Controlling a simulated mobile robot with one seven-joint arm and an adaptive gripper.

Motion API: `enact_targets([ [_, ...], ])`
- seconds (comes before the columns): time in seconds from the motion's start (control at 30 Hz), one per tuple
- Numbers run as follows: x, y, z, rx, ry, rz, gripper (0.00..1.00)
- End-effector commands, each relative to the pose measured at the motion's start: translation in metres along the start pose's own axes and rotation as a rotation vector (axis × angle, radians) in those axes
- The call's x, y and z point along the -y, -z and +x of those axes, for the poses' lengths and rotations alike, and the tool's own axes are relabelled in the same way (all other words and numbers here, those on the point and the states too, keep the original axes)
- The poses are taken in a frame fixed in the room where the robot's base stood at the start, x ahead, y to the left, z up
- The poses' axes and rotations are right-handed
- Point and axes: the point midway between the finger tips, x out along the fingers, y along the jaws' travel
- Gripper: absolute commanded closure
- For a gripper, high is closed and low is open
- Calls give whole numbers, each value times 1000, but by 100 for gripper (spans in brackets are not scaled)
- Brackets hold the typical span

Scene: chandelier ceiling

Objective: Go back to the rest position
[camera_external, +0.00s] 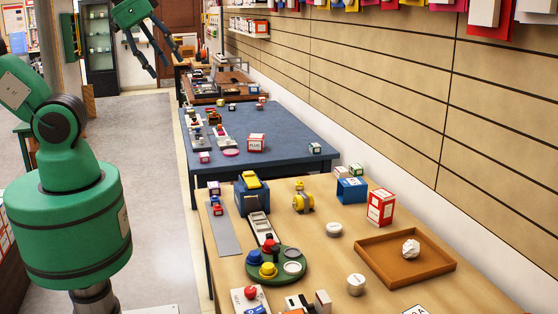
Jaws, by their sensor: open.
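My green gripper (165,66) hangs in the air at the top of the view, with its dark fingers spread and pointing down. Nothing shows between the fingers. It is above and beyond the blue-topped table (285,131) as seen in the picture, apart from any object. My arm's green links stand at the left, and the middle of the arm is out of the frame.
The near wooden table (330,259) bears a brown tray (372,263) with a crumpled white ball (411,249), a green round plate (258,280), a red-white box (381,207) and a blue toy machine (252,194). Slatted wall stands right; grey floor (150,165) is clear.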

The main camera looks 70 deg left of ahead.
Motion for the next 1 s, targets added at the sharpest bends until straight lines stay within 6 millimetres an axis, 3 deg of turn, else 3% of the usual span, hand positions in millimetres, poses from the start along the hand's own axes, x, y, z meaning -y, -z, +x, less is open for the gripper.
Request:
enact_targets([
  [0.17, 0, -3, 5, 0, 0, 0, 40],
  [0.6, 0, -24, 46, 0, 0, 0, 40],
  [1.0, 0, -24, 47, 0, 0, 0, 40],
])
